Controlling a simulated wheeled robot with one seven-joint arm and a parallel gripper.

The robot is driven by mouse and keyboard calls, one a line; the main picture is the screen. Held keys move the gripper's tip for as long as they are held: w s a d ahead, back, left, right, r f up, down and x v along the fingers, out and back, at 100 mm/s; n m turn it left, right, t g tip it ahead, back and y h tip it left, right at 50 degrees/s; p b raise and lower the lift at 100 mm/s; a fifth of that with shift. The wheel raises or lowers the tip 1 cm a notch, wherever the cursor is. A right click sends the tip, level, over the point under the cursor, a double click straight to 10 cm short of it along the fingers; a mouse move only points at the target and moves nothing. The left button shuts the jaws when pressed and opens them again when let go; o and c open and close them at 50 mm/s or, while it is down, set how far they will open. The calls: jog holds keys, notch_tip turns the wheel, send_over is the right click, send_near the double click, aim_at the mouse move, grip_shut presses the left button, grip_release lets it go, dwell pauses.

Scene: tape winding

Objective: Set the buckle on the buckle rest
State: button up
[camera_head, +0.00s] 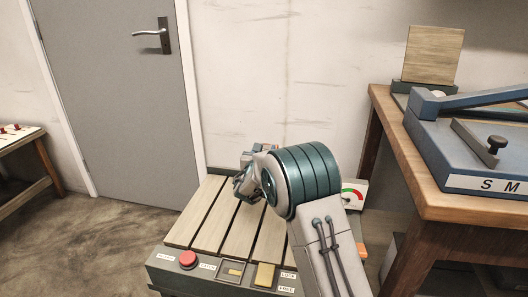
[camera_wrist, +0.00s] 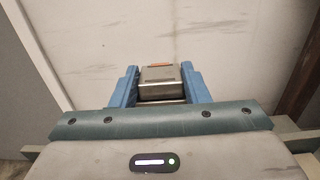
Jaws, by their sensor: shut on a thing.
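My gripper (camera_head: 243,186) is above the far part of the slatted bench in the head view, mostly hidden behind my own arm. In the wrist view my gripper (camera_wrist: 159,88) has its blue fingers shut on a metallic, box-like buckle (camera_wrist: 158,76) with an orange strip at its far edge. The wall lies beyond it. The buckle cannot be made out in the head view. I cannot tell for certain which part is the buckle rest; it may be hidden behind my arm.
The slatted bench (camera_head: 190,228) has a red button (camera_head: 188,259), a small dark-framed recess (camera_head: 232,271) and a yellow block (camera_head: 264,275) along its front. A dial gauge (camera_head: 352,195) is right of my arm. A wooden table (camera_head: 450,205) with a blue lever device (camera_head: 450,150) stands right.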

dwell(0.9)
jog(key=o, duration=1.3)
jog(key=s+a+p, duration=0.2)
jog(key=s, duration=1.1)
jog(key=shift+s+a+f+p, duration=0.15)
jog(key=shift+s+a+p, duration=0.15)
jog(key=shift+p, duration=0.05)
